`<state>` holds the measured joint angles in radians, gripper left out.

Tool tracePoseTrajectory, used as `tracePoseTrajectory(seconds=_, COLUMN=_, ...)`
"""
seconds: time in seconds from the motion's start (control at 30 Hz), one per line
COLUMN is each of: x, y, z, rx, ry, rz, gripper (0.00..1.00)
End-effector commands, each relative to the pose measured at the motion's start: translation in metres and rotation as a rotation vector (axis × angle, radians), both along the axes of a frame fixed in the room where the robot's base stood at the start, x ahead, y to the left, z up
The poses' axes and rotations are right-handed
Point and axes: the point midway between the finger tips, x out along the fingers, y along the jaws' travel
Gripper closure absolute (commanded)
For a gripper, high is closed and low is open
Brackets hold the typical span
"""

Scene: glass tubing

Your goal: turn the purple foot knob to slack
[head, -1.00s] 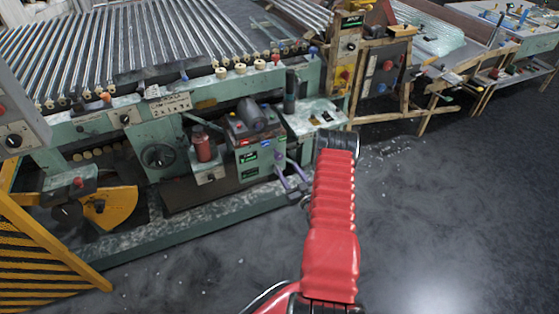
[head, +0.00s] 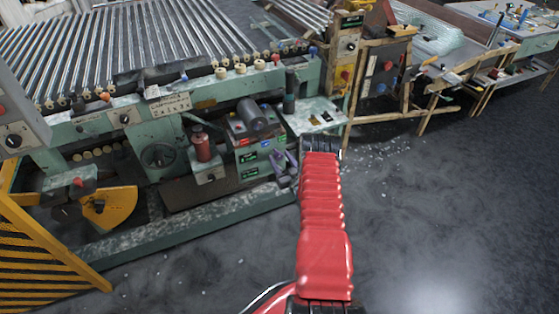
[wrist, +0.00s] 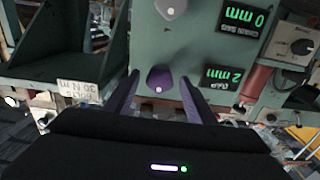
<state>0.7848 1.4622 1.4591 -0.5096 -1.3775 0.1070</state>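A purple knob (wrist: 160,82) sticks out from a green-grey panel in the wrist view, which shows the panel upside down. A white dot marks its narrow end. My gripper (wrist: 160,76) has its two purple fingers apart, one on each side of the knob. Gaps show between fingers and knob, so it is around the knob without visibly gripping it. In the head view my gripper (head: 285,166) is at the front right of the green control box (head: 247,169), and the knob cannot be made out clearly behind the fingers.
A grey knob (wrist: 171,8) and displays reading 0 mm (wrist: 240,17) and 2 mm (wrist: 221,77) are on the same panel. A red cylinder (head: 202,145) stands left of the box. A green shelf (head: 315,117) lies right. Open floor (head: 430,220) spreads right.

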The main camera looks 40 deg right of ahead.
Motion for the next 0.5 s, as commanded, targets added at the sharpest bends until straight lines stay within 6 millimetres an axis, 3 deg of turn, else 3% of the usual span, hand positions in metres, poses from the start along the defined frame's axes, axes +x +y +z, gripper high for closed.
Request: tracePoseTrajectory(seconds=0.5, x=-0.0001, y=0.0005, z=0.0, rx=0.0, ry=0.0, rz=0.001, gripper=0.86)
